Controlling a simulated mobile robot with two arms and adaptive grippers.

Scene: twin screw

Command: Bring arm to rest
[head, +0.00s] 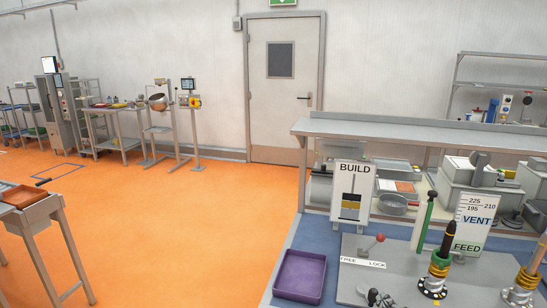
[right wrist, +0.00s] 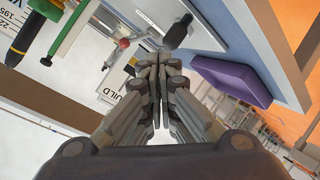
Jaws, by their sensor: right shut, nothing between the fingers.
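My right gripper (right wrist: 159,62) fills the lower middle of the right wrist view. Its fingers meet at the tips and hold nothing. Past the fingertips is a dark, rounded knob (right wrist: 178,32) by the edge of the grey plate; the gap between them is hard to judge. The purple tray (right wrist: 232,80) is right of the fingertips in that view. In the head view a small dark shape (head: 376,298) is at the bottom edge on the plate; I cannot tell whether it is a gripper or a fixture part. My left gripper does not show.
In the head view the purple tray (head: 277,281) sits left of the grey plate (head: 400,262). Orange floor (head: 200,230) is open at left.

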